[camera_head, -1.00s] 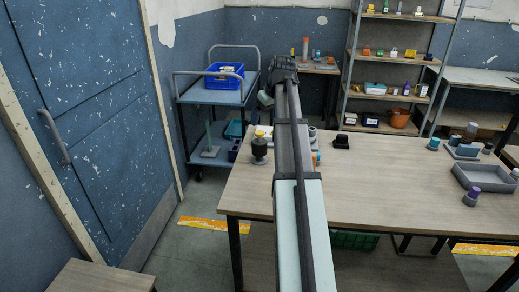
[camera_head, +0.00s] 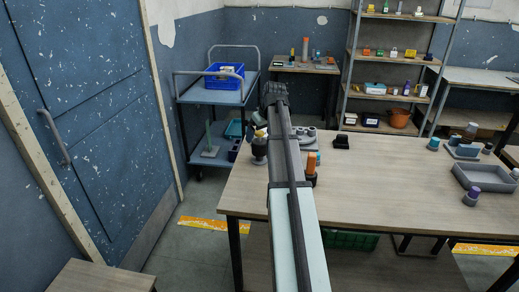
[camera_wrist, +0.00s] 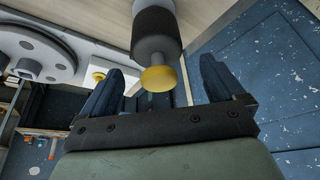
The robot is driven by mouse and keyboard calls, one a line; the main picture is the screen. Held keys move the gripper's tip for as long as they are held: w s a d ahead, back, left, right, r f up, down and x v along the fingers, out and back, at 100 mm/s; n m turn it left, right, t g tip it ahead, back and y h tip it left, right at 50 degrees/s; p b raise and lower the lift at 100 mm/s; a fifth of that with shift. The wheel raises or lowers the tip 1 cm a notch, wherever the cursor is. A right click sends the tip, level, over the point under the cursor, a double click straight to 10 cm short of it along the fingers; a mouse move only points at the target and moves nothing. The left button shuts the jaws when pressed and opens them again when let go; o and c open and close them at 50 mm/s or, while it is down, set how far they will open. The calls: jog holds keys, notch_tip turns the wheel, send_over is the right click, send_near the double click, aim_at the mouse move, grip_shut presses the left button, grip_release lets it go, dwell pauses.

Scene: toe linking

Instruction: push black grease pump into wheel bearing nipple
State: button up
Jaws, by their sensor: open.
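My gripper is open, and I see no contact with the pump. In the head view the pump (camera_head: 259,150) stands at the table's far left edge, its top partly hidden by my gripper (camera_head: 262,118). The grey wheel bearing (camera_wrist: 38,52), a round flange with holes, is at the left of the wrist view, with a small yellow piece (camera_wrist: 98,77) beside it that may be the nipple.
A small black block (camera_head: 341,142) lies farther right. A grey tray (camera_head: 485,178) is at the right. The table's middle is clear. A blue cart (camera_head: 215,95) stands behind.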

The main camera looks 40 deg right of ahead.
aim_at(259, 139)
jog(key=shift+x, duration=1.95)
jog(key=shift+d, duration=0.1)
jog(key=shift+c, duration=0.4)
jog(key=shift+s, duration=0.1)
jog(key=c, duration=1.2)
